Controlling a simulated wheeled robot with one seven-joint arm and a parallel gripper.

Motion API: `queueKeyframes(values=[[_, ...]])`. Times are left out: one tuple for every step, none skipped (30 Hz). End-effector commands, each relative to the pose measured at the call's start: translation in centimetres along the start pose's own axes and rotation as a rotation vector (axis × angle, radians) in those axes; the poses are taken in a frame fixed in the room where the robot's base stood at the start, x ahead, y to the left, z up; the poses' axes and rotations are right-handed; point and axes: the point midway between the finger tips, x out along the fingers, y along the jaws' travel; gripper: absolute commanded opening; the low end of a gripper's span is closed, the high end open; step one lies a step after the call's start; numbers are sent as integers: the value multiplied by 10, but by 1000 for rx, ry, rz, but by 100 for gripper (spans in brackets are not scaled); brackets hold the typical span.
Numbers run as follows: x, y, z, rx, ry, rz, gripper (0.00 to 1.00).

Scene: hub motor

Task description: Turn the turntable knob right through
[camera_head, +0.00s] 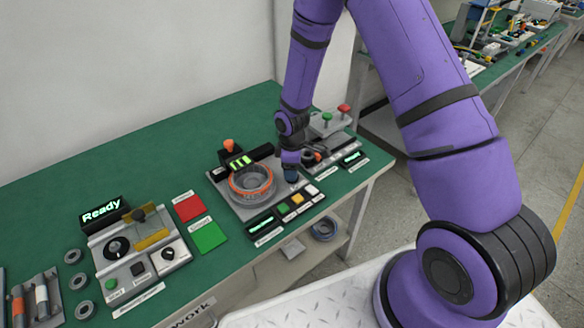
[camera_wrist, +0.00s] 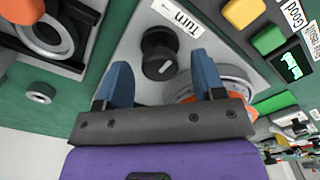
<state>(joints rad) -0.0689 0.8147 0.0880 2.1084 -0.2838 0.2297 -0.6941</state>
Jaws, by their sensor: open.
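The black turntable knob (camera_wrist: 160,52) stands upright on a grey plate beside a "Turn" label (camera_wrist: 178,17) in the wrist view. A pale mark shows on its top. My gripper (camera_wrist: 161,62) is open, with one blue finger on each side of the knob. A gap shows at each finger, and I cannot tell the height difference. In the head view my gripper (camera_head: 290,168) points down at the right side of the turntable station, and the knob is hidden there. The turntable with its grey and orange ring (camera_head: 250,182) is left of my gripper, and the right finger partly covers it in the wrist view.
Another station with red and green mushroom buttons (camera_head: 327,118) stands close behind right. A "Ready" station (camera_head: 140,250) and red and green pads (camera_head: 188,207) are left. The back-left bench is clear.

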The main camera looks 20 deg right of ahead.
Motion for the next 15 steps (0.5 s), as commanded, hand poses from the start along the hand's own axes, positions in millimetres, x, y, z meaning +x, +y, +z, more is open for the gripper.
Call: queueKeyframes(values=[[2,0,0,0,0,0,63],[3,0,0,0,0,0,63],[4,0,0,0,0,0,63],[4,0,0,0,0,1,63],[4,0,0,0,0,1,63],[4,0,0,0,0,1,63],[4,0,0,0,0,1,63],[4,0,0,1,0,1,63],[4,0,0,1,0,1,63],[4,0,0,1,0,1,63],[4,0,0,1,0,1,60],[4,0,0,1,0,1,51],[4,0,0,1,0,1,44],[4,0,0,1,0,1,37],[4,0,0,1,0,1,28]])
